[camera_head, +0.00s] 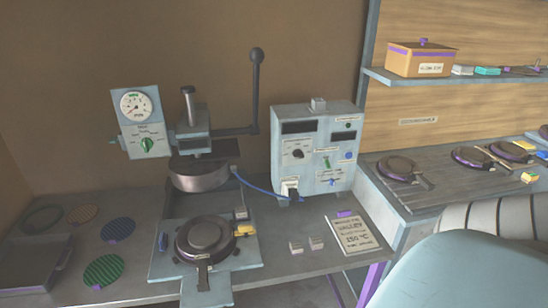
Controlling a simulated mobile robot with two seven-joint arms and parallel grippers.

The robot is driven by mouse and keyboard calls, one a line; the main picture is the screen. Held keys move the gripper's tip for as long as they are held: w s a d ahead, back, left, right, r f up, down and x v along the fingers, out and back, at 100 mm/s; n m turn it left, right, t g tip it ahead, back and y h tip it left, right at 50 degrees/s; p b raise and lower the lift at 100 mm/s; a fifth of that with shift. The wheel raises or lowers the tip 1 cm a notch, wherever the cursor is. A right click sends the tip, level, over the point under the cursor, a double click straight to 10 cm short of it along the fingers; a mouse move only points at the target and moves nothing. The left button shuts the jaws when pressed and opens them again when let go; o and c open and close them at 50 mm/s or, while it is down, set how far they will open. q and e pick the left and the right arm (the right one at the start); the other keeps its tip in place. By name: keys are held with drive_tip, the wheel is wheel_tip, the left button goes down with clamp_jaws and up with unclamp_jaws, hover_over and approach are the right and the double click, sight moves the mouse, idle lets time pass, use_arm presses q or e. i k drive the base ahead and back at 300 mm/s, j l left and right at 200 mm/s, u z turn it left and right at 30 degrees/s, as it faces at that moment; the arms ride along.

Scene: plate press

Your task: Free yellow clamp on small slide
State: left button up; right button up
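The slide (235,259), a pale blue-grey plate, sits at the front of the press on the bench. A dark round plate with a handle toward the front (204,236) lies on it. A small yellow piece, seemingly the yellow clamp (246,229), is at the right edge of the round plate. A grey block (240,213) stands just behind it. A small blue piece (163,241) is at the slide's left edge. Whether the yellow clamp is closed on the plate is too small to tell. Neither gripper is in view.
The press (193,131) with its long lever (255,90) stands behind the slide. A control box (314,150) is to its right. Small blocks (305,245) and a label card (352,240) lie right of the slide. Coloured discs (103,271) lie left. A side table (420,198) holds more dark round plates.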

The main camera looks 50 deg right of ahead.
sight(245, 231)
drive_tip(key=z, duration=1.3)
